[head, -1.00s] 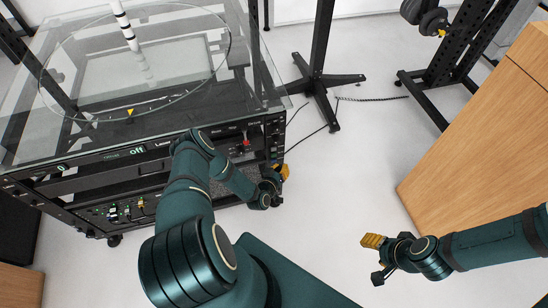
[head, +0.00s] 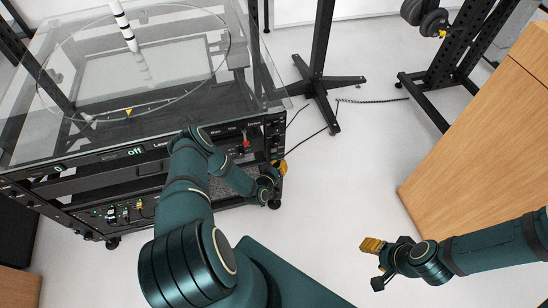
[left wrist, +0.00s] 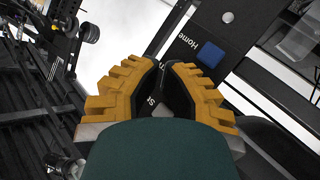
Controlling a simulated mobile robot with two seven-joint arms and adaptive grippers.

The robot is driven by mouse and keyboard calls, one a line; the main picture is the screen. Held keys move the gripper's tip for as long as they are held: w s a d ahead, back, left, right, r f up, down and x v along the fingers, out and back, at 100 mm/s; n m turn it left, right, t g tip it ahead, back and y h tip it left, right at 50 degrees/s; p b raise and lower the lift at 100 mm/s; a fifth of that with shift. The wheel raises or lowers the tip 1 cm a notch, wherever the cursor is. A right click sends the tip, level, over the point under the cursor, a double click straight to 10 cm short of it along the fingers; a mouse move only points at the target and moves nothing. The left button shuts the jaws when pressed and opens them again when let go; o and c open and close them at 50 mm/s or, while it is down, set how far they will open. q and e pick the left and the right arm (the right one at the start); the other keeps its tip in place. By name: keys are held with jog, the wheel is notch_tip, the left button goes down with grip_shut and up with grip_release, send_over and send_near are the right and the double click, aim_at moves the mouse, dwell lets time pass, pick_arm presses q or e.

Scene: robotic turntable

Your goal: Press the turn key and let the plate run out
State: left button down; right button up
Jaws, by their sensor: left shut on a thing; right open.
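The turntable is a black rack under a glass top, with a large round plate outline (head: 205,78) and a yellow pointer mark (head: 128,112). A front display (head: 135,151) reads "off". My left gripper (head: 279,169) is low at the rack's right front corner. In the left wrist view its yellow-padded fingers (left wrist: 158,66) are closed together at a key panel (left wrist: 222,88). A blue key (left wrist: 210,53) labelled "Home" shows beside them. My right gripper (head: 374,265) is open and empty over the floor.
A striped post (head: 124,24) stands over the plate. A black stand (head: 320,85) with a cable is behind the rack on the right. A wooden cabinet (head: 480,150) fills the right side. The pale floor between is free.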

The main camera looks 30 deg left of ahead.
pick_arm(q)
jog(key=shift+w+a, duration=0.1)
jog(key=shift+a, duration=0.05)
dwell(0.8)
jog(key=shift+w+a+b, duration=0.15)
jog(key=shift+a+b, duration=0.05)
jog(key=shift+b, duration=0.15)
